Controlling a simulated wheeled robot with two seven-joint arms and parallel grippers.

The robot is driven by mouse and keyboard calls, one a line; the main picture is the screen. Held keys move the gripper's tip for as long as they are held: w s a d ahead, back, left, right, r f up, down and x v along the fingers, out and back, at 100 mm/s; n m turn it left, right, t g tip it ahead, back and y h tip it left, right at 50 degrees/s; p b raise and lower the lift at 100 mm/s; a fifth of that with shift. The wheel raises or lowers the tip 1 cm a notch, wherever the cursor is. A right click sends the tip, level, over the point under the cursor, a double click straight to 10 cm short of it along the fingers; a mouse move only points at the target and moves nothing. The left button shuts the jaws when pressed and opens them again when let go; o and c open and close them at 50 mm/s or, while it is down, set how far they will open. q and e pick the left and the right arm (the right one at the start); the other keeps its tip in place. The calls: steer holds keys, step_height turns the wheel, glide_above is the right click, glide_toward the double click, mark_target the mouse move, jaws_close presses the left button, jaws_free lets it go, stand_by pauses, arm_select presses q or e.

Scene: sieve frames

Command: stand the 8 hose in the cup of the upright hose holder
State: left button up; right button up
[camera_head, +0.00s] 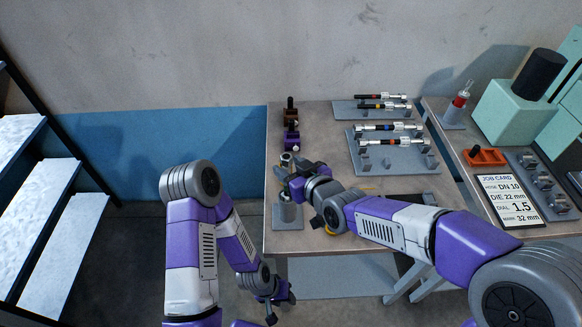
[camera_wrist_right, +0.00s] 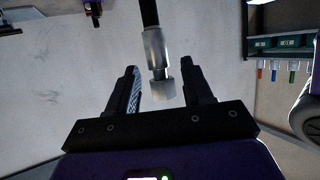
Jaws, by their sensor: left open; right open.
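The upright hose holder stands on a grey base plate (camera_head: 279,222) at the front left of the table, with its grey cup (camera_head: 288,211) low down. My right gripper (camera_head: 291,182) is open, just above and beside the cup, and hides part of this spot. In the right wrist view a black hose with a silver fitting (camera_wrist_right: 155,48) lies between the open fingers (camera_wrist_right: 163,88), apparently clear of both. A silver end (camera_head: 286,159) shows just beyond the gripper in the head view. No size mark is readable on the hose. My left gripper (camera_head: 274,302) is open and empty, below the table's front edge.
Several hoses with silver fittings lie on two grey racks (camera_head: 400,162) at the back right. A job card (camera_head: 509,199) reading DN 10 and a green machine (camera_head: 508,108) are on the right-hand table.

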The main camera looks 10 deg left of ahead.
steer(key=shift+f, duration=0.1)
steer(key=v, duration=0.7)
steer(key=shift+s+d+r, duration=0.2)
steer(key=shift+s, duration=0.05)
stand_by(0.8)
